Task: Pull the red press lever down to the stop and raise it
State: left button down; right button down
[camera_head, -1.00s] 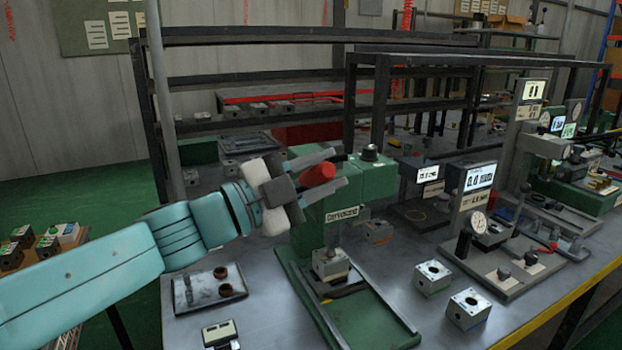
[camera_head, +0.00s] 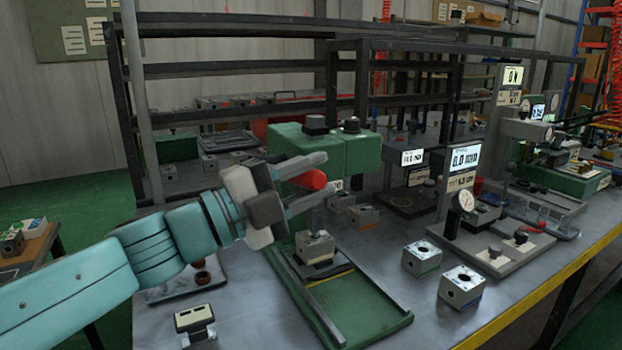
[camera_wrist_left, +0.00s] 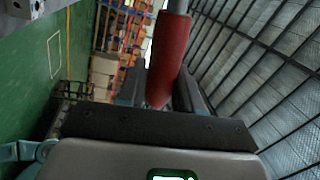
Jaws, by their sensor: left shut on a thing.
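The green press (camera_head: 355,152) stands on the bench, with its green base plate (camera_head: 372,312) reaching toward the front. Its red lever (camera_head: 312,180) ends between the fingers of my left gripper (camera_head: 318,178). In the left wrist view the red lever grip (camera_wrist_left: 168,58) runs between the jaws, and the gripper is shut on it. A grey valve block (camera_head: 315,247) sits on the press base below the head. My gripper hides part of the press column and the lever's arm. My right gripper is in neither view.
Two loose valve blocks, one (camera_head: 422,258) behind the other (camera_head: 462,287), stand right of the press base. A dial gauge stand (camera_head: 463,202) is farther right. A tray (camera_head: 187,285) and a small device (camera_head: 195,322) lie left. A dark shelf frame stands behind.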

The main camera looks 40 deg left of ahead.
pick_arm(q)
jog(key=shift+w+f, duration=0.1)
jog(key=shift+f, duration=0.3)
jog(key=c, duration=1)
grip_release()
jog(key=shift+o, duration=0.5)
jog(key=shift+r, duration=0.1)
jog(key=shift+r, duration=0.1)
jog(key=b+v, duration=1)
jog(key=v, duration=0.6)
jog(key=shift+s, duration=0.25)
